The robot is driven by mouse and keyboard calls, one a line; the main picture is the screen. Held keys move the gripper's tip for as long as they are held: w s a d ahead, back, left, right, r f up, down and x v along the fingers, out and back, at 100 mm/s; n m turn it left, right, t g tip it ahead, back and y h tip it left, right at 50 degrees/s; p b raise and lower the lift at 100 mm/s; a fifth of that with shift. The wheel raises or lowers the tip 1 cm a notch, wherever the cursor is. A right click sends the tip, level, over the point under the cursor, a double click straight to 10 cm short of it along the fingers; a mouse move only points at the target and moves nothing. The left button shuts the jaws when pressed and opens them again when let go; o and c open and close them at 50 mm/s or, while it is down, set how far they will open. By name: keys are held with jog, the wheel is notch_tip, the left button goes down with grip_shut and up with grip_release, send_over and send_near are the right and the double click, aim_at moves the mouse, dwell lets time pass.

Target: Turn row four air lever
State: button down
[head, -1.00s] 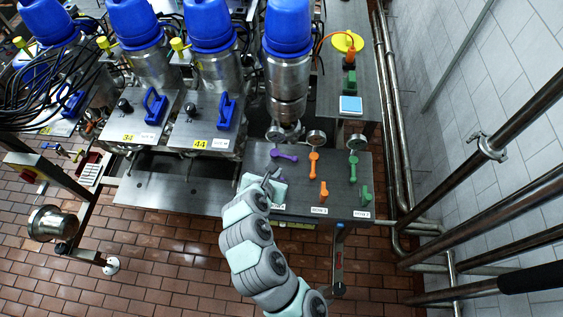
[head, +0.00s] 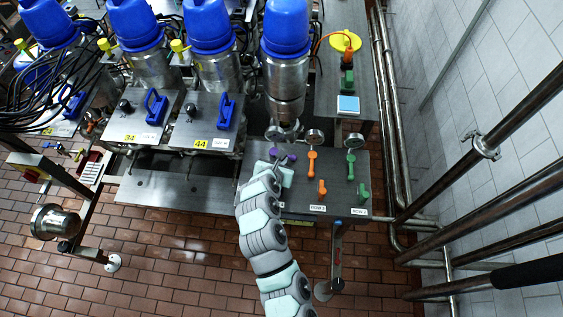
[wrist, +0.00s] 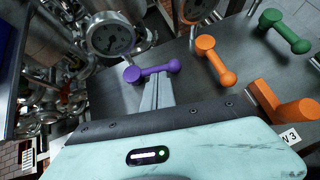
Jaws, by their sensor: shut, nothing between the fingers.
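A purple lever (head: 291,158) with ball ends lies across the far left of the steel valve panel (head: 340,206); my gripper partly hides it in the head view. Which lever is the row four air lever cannot be read from the labels.
Right of the purple lever stand an orange lever (head: 312,161) and a green lever (head: 351,165). A nearer orange handle (head: 322,187) and green handle (head: 363,193) stand closer to the front edge. A pressure gauge (wrist: 111,36) sits behind the purple lever. Pipes run along the right wall.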

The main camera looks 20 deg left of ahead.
dwell(0.3)
jog(key=shift+w+d, duration=0.2)
jog(key=shift+w, duration=0.8)
jog(key=shift+r, duration=0.1)
